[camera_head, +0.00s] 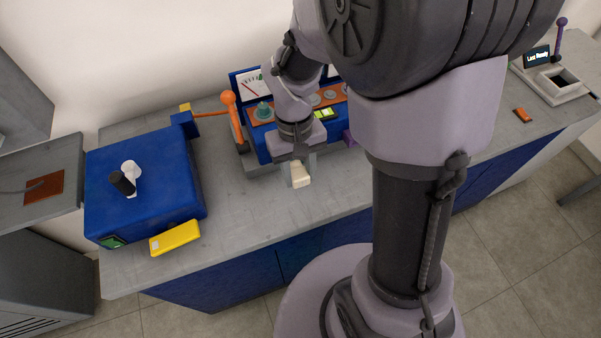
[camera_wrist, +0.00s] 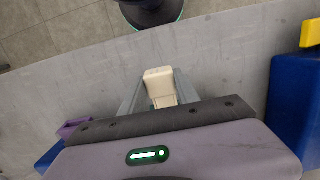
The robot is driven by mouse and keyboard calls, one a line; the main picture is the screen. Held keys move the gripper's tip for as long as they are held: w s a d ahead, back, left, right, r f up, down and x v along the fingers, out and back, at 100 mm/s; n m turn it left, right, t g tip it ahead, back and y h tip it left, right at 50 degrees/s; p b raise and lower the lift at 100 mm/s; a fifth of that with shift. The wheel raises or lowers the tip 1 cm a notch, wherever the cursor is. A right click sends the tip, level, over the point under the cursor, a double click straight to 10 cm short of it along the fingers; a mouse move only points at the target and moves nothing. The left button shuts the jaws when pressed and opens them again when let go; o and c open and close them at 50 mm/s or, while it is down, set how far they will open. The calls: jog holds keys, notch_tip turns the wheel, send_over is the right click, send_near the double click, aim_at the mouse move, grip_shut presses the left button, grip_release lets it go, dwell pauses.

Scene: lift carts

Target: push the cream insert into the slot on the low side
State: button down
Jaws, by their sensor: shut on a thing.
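The cream insert (camera_head: 301,180) is a small pale block. My gripper (camera_head: 296,172) is shut on it above the grey counter, in front of the blue control panel. In the wrist view the insert (camera_wrist: 159,83) sits between the two grey fingers (camera_wrist: 158,97), with its outer end sticking out past them. I cannot tell for certain which opening is the slot on the low side. A pale device (camera_head: 552,88) at the far right has a dark square opening in its top, well away from my gripper.
A blue box (camera_head: 145,205) with a black-handled lever stands at left, with a yellow block (camera_head: 175,238) at its front. An orange lever (camera_head: 232,108) stands beside the blue panel (camera_head: 258,140). A small orange block (camera_head: 522,115) lies at right. The counter's front strip (camera_head: 255,215) is clear.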

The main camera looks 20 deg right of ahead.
jog(key=shift+w+f, duration=0.15)
jog(key=shift+w, duration=1.15)
jog(key=c, duration=0.8)
grip_release()
jog(key=r+p, duration=0.2)
jog(key=r, duration=0.3)
jog(key=w+r+p, duration=0.1)
jog(key=r+p, duration=0.2)
jog(key=r, duration=0.3)
jog(key=w+r+p, duration=0.1)
jog(key=r+p, duration=0.1)
jog(key=r, duration=0.4)
jog(key=shift+w+r+p, duration=0.1)
jog(key=shift+w+p, duration=0.15)
jog(key=shift+p, duration=0.15)
